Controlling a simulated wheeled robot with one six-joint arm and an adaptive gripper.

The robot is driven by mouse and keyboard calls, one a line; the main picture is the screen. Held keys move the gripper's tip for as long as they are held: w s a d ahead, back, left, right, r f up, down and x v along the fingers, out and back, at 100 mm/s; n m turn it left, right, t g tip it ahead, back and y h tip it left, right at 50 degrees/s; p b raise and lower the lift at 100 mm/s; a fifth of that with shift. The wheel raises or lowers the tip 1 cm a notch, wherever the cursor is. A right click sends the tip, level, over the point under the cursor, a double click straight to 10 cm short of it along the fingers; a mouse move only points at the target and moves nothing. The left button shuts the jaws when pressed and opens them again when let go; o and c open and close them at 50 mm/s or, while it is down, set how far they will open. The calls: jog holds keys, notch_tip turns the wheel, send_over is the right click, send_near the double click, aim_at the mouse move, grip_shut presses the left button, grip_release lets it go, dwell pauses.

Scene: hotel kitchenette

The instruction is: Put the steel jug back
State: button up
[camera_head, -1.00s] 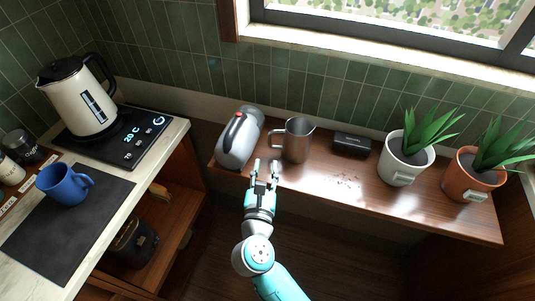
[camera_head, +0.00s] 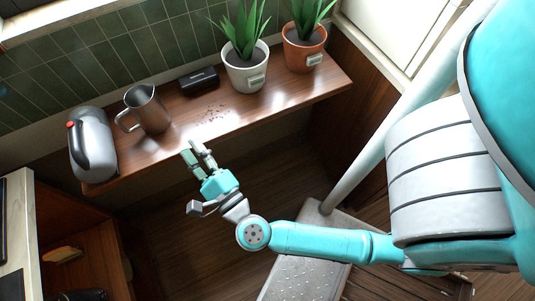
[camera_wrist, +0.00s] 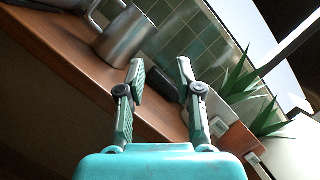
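The steel jug (camera_head: 152,109), a shiny metal pitcher with a loop handle on its left, stands upright on the wooden shelf (camera_head: 250,108). It also shows in the wrist view (camera_wrist: 124,38), at upper left beyond the fingers. My gripper (camera_head: 196,148) is in front of the shelf's front edge, right of and nearer than the jug, apart from it. In the wrist view the two fingers (camera_wrist: 160,64) are spread with nothing between them.
A grey flask (camera_head: 92,145) with a red-tipped handle stands left of the jug. A small black box (camera_head: 199,80), a white-potted plant (camera_head: 246,72) and a terracotta-potted plant (camera_head: 304,50) stand to the right. Dark specks (camera_head: 215,112) lie on the shelf. A pale counter (camera_head: 20,230) is at lower left.

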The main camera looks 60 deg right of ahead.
jog(key=s+f+n+g+y, duration=0.2)
jog(key=s+n+y, duration=0.2)
jog(key=s+n, duration=0.9)
jog(key=s+a+f+n+g+y, duration=0.1)
jog(key=s+f+n+g+y, duration=0.1)
jog(key=s+n, duration=1.1)
jog(key=f+n+y, duration=0.1)
jog(key=n+y, duration=0.1)
jog(key=n, duration=0.2)
jog(key=shift+a+f+n+g, duration=0.15)
jog(key=shift+a+n+g, duration=0.05)
jog(key=shift+n+g, duration=0.2)
